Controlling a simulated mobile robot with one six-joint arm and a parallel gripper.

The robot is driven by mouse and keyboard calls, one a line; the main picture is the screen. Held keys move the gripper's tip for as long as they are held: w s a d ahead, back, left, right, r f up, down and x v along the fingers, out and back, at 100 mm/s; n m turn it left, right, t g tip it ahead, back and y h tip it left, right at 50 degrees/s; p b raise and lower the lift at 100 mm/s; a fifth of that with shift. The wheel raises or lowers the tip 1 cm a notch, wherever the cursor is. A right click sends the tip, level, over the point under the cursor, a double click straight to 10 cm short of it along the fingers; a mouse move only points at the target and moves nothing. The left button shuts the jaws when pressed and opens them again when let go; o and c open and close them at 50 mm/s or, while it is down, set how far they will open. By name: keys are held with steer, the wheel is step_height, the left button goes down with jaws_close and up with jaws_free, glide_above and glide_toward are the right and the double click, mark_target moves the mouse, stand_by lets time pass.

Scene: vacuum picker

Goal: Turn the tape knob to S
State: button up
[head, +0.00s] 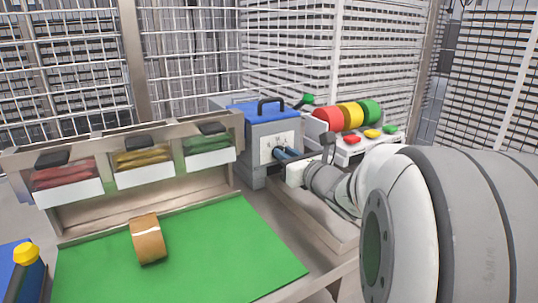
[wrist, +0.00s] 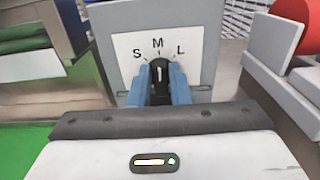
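The tape knob (wrist: 159,70) is black with a white pointer line and sits on a white dial plate (wrist: 128,46) marked S, M and L. Its pointer stands about upright, toward the M. The plate is on the front of a grey machine with a blue lid (head: 262,112). My gripper (wrist: 159,76) is at the dial, its blue fingers on the left and right sides of the knob with no clear gap between them and it. In the head view my gripper (head: 287,153) reaches the plate and hides the knob.
Red, yellow and green rolls (head: 348,115) stand right of the machine, above matching coloured buttons. Bins with coloured packs (head: 143,160) stand behind the mat. Wire fencing closes the back.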

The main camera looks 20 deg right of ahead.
jaws_close()
steer(key=shift+d, duration=0.1)
steer(key=shift+f+b, duration=0.1)
steer(key=shift+b, duration=0.4)
steer(key=shift+f+n+b, duration=0.1)
steer(key=shift+n+b, duration=0.3)
steer(key=n+b, duration=0.2)
steer(key=b, duration=0.1)
steer(key=shift+a+f, duration=0.15)
steer(key=shift+a, duration=0.1)
steer(key=n+b, duration=0.4)
steer(key=b, duration=0.3)
steer(key=shift+a+n, duration=0.15)
steer(key=shift+n, duration=0.15)
steer(key=shift+n+b, duration=0.7)
steer(key=shift+b, duration=0.3)
